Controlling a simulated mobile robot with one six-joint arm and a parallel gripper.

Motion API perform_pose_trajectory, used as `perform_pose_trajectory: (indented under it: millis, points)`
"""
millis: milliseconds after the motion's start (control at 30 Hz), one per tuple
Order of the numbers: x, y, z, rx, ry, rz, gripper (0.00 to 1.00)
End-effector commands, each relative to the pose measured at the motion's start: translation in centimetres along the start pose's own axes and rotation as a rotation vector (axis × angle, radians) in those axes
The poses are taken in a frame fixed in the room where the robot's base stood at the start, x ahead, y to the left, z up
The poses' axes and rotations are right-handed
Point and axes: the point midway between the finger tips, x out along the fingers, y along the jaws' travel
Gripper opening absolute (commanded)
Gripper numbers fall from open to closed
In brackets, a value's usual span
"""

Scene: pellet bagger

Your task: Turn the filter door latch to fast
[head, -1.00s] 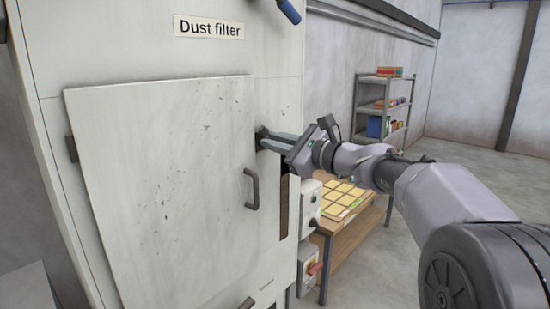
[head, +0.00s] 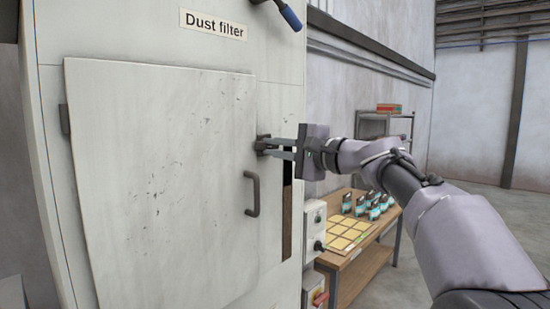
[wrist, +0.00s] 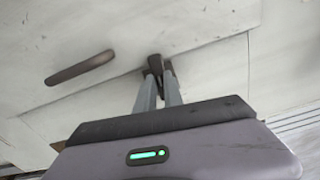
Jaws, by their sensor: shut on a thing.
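The filter door (head: 160,180) is a scuffed pale panel under the "Dust filter" label (head: 213,23), lying against the cabinet front. The dark filter door latch (head: 261,139) is at the door's right edge, above the door handle (head: 251,194). My gripper (head: 268,147) reaches in from the right, its two fingers shut on the latch. In the wrist view the dark latch (wrist: 155,64) shows between the fingertips (wrist: 159,76), with the handle (wrist: 80,68) to its left. The fingers hide part of the latch, and its exact angle is hard to read.
A blue-gripped lever (head: 290,16) sticks out above. Switch boxes (head: 314,230) are on the cabinet's right side below my gripper. Behind is a wooden table (head: 365,265) with yellow squares and several bottles, and a shelf (head: 385,127). Open floor lies at the right.

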Motion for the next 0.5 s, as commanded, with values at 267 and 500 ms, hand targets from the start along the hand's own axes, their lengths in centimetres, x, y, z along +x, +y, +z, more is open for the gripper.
perform_pose_trajectory:
  millis: [267,500]
  points:
    - [0.01,0.26,-0.03,-0.103,0.000,0.000,0.00]
    - [0.02,0.21,-0.03,-0.135,0.000,0.001,0.00]
